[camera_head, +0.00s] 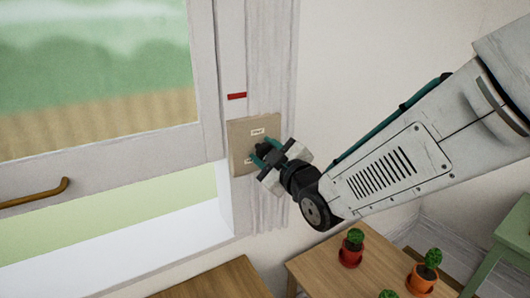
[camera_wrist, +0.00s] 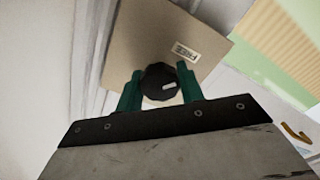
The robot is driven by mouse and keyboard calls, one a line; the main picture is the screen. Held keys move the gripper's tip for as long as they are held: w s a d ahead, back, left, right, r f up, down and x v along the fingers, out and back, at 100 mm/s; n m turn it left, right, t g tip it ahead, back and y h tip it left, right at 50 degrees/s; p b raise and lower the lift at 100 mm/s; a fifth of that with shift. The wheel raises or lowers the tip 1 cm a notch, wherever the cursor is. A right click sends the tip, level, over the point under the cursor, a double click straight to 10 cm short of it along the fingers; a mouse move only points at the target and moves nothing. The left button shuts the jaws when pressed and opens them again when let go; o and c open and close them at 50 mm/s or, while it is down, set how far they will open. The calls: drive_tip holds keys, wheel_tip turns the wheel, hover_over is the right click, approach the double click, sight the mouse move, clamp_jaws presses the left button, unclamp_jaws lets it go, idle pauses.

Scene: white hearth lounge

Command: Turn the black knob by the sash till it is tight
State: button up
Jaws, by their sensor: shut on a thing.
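The black knob (camera_wrist: 160,79) sits on a tan plate (camera_head: 240,144) fixed to the window frame beside the sash (camera_head: 203,75). In the wrist view the knob is round with a short white mark, and it lies between the green fingers of my gripper (camera_wrist: 160,90). My gripper (camera_head: 266,152) is shut on the knob, one finger at each side. The plate (camera_wrist: 140,35) carries a small printed label (camera_wrist: 185,50) in the wrist view. In the head view my fingers hide most of the knob.
A red mark (camera_head: 237,96) is on the frame above the plate. A brass handle (camera_head: 36,194) is on the sash's lower rail. Below stand wooden tables (camera_head: 335,268) with small potted plants (camera_head: 351,247). A green stool (camera_head: 510,240) is at the right.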

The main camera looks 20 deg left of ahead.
drive_tip(key=m, duration=0.4)
drive_tip(key=shift+m, duration=0.3)
drive_tip(key=m, duration=0.3)
drive_tip(key=shift+m, duration=0.3)
drive_tip(key=m, duration=1.3)
drive_tip(key=shift+m, duration=0.3)
drive_tip(key=m, duration=0.5)
drive_tip(key=shift+m, duration=0.7)
drive_tip(key=o, duration=1)
drive_tip(key=shift+d, duration=0.1)
